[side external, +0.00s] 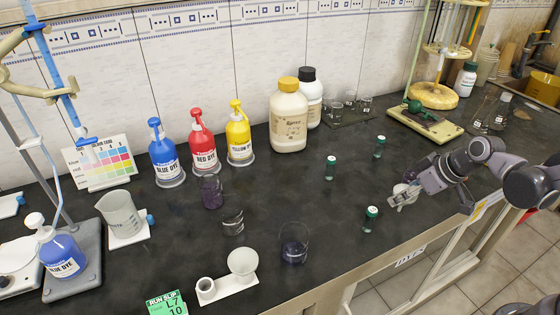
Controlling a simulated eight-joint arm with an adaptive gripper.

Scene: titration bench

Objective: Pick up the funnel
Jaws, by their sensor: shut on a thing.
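My gripper (402,198) is at the right of the black bench, low over its front part. It is shut on a small pale, rounded thing (403,189), partly hidden by the fingers. This thing may be the funnel, but it is too small to tell its shape for sure. A wide white tapered cup (243,261), also funnel-like, stands on a white base (226,288) at the front, far to the left of my gripper.
A dark glass beaker (294,247) is farther left. Dye bottles (202,140) and a large cream jar (288,116) line the back. The bench between the vials and dye bottles is largely clear.

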